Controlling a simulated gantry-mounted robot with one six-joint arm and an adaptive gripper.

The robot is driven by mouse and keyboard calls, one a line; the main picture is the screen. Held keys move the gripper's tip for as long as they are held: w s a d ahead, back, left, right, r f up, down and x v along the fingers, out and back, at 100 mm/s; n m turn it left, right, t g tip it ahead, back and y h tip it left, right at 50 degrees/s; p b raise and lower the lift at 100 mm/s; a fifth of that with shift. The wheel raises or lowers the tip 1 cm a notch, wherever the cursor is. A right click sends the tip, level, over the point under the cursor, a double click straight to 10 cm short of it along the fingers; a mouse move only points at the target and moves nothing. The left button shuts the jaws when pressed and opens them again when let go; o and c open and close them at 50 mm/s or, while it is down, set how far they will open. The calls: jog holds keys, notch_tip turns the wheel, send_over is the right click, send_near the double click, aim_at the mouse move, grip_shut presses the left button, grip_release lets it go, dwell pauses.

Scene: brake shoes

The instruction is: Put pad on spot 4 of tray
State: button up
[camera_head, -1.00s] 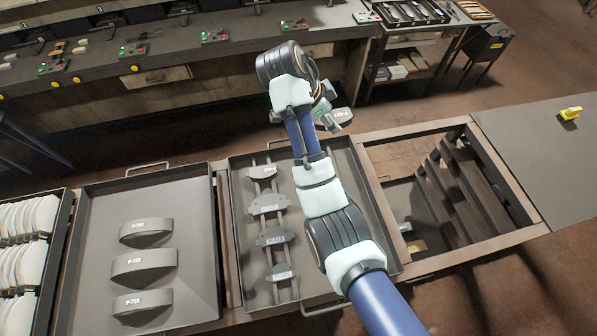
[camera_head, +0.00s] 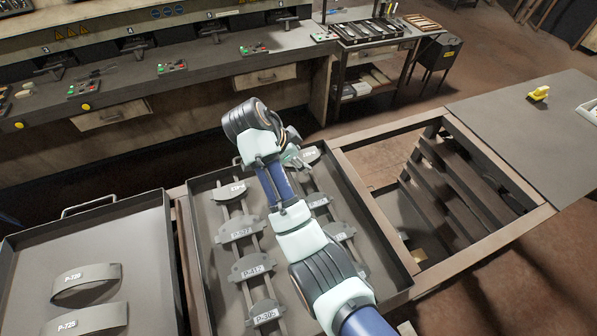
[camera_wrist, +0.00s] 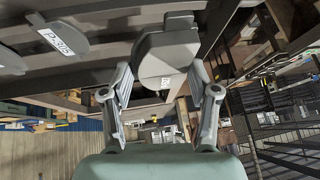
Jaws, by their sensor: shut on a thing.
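My gripper (camera_head: 292,160) is shut on a grey pad (camera_head: 308,156) with a white label, at the far right corner of the middle tray (camera_head: 368,218). In the wrist view the pad (camera_wrist: 168,50) sits between both fingers of my gripper (camera_wrist: 162,78). I cannot tell whether it touches the tray. The tray has two columns of rails. The left column carries several labelled pads, among them P-305 (camera_head: 265,313). The right column shows a pad (camera_head: 318,202) and another (camera_head: 341,233) nearer; my arm hides part of it.
A tray with curved P-720 (camera_head: 86,283) and P-725 (camera_head: 88,320) pads lies to the left. An open frame with slanted slats (camera_head: 455,185) is on the right. A yellow object (camera_head: 538,94) lies on the grey table beyond it. A workbench (camera_head: 130,95) runs along the back.

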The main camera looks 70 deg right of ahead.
jog(key=shift+f, duration=2.1)
jog(key=shift+f, duration=0.1)
jog(key=o, duration=1.6)
jog(key=shift+c, duration=0.2)
jog(key=p+v, duration=0.7)
jog(key=v, duration=0.5)
jog(key=shift+p, duration=0.4)
